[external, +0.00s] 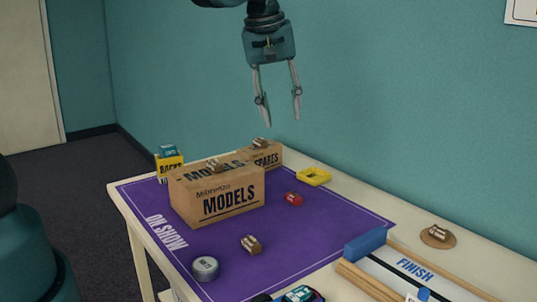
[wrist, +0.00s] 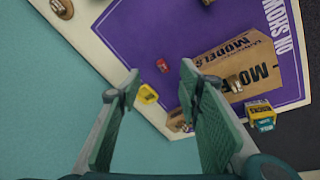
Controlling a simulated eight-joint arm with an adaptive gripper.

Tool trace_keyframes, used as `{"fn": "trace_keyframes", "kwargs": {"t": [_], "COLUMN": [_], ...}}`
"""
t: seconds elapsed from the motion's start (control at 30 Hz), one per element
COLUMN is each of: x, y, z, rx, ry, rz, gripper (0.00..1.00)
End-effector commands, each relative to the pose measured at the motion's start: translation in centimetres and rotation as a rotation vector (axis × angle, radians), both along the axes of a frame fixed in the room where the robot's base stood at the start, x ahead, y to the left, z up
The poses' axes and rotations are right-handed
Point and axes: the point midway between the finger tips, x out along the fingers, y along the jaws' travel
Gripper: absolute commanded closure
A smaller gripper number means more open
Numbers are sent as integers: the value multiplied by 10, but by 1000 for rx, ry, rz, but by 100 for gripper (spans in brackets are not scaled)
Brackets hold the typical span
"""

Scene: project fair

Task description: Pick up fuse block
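Several small brown blocks with pale tops look alike, and I cannot tell from labels which is the fuse block. One brown block (external: 251,244) lies on the purple mat in front of the MODELS box. Another sits on the MODELS box (external: 214,165), and it also shows in the wrist view (wrist: 235,84). Another is on the SPARES box (external: 260,143). Another rests on a round coaster (external: 438,233) at the right. My gripper (external: 280,110) is open and empty, high above the back of the table, apart from everything. Its fingers show in the wrist view (wrist: 160,72).
The cardboard MODELS box (external: 236,205) and SPARES box (external: 270,156) stand on the purple mat (external: 310,235). Nearby are a yellow box (external: 168,168), a yellow frame (external: 313,177), a small red object (external: 293,199) and a grey round tin (external: 205,268). A blue block (external: 365,245) sits by the FINISH track.

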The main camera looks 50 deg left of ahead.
Motion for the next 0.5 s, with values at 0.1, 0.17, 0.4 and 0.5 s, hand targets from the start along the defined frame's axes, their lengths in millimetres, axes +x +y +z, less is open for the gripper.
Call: {"fn": "trace_keyframes", "kwargs": {"t": [0.1, 0.17, 0.4, 0.5], "x": [16, 23, 50, 60], "y": [8, 12, 27, 34], "z": [-17, -26, -62, -78], "rx": [-14, -21, -46, -56], "ry": [21, 31, 75, 93], "rz": [56, 83, 196, 243], "gripper": [65, 65, 65, 65]}}
